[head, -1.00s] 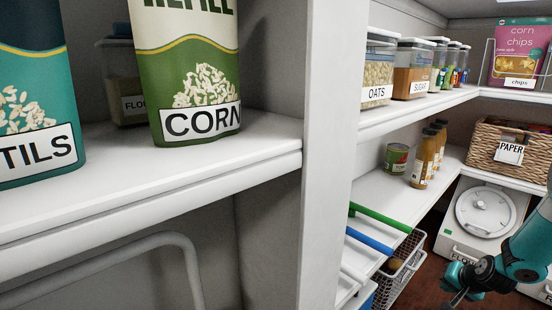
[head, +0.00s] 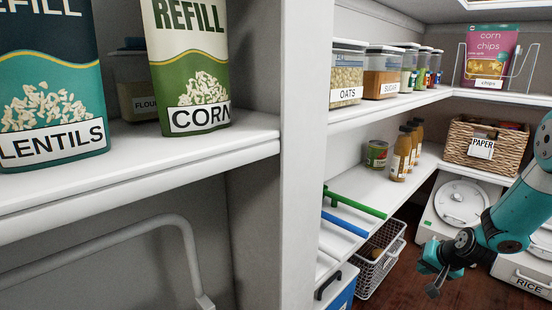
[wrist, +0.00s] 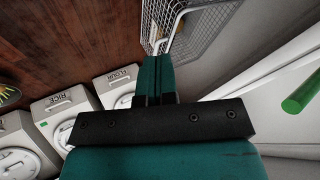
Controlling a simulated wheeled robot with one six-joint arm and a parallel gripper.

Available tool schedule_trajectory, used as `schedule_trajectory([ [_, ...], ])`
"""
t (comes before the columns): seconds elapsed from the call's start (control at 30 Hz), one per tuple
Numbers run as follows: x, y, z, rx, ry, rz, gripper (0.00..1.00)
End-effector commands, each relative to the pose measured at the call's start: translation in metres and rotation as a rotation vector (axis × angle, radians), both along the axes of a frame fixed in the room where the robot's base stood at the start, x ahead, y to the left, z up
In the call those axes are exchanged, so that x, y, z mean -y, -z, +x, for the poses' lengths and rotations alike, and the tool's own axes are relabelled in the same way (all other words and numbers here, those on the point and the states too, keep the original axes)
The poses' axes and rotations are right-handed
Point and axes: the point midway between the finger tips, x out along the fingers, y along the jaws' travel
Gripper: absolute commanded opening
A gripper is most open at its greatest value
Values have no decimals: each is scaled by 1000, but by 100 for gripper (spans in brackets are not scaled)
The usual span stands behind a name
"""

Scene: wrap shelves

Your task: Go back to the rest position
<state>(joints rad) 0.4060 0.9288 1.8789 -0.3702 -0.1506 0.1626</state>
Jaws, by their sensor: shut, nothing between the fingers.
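My gripper (head: 433,287) hangs at the lower right of the head view, at the end of my teal arm, above the dark wood floor. In the wrist view its teal fingers (wrist: 153,80) are together with nothing between them. It is apart from the shelves and bins around it. In the head view, the wire basket (head: 381,258) is left of it and the white bins stand behind and to its right.
Refill bags labelled LENTILS (head: 52,90) and CORN (head: 192,70) stand on the near left shelf. A wicker PAPER basket (head: 510,150) and bottles (head: 401,155) sit on the lower back shelf. Green (head: 355,202) and blue (head: 345,222) bars jut out. Floor (head: 400,290) shows below my gripper.

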Motion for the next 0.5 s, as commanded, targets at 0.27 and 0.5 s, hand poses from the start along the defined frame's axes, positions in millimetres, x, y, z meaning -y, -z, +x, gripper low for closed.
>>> schedule_trajectory([
  [0.27,-82,-97,-21,-36,-228,-6,0],
  [0.5,-193,-213,-115,-102,-590,-38,0],
])
